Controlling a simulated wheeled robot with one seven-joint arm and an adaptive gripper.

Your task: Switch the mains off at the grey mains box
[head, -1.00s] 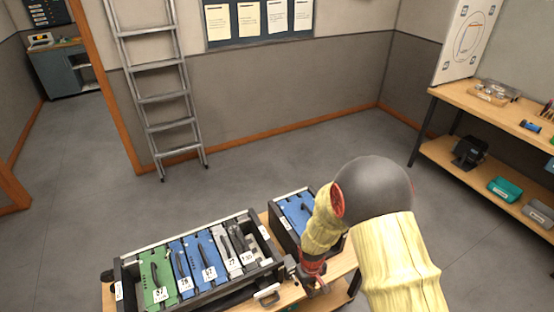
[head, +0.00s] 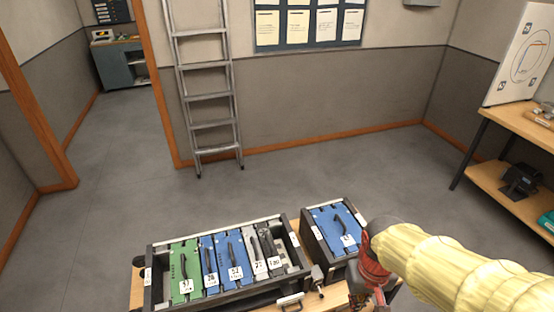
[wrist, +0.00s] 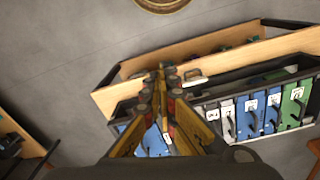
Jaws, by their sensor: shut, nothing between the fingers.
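A grey box (head: 422,2) is cut off by the top edge of the head view, high on the back wall. I cannot tell whether it is the mains box, and no switch on it shows. My gripper (head: 368,298) is low in the head view, by the front right of the small fader box, far from that grey box. In the wrist view my gripper (wrist: 163,78) is shut with its fingertips together and nothing held.
A long fader rack (head: 162,297) with green, blue and grey modules stands on a wooden stand, beside a small blue-topped fader box (head: 338,226). A ladder (head: 209,96) leans on the back wall. A workbench (head: 520,124) is at right. Floor behind the rack is clear.

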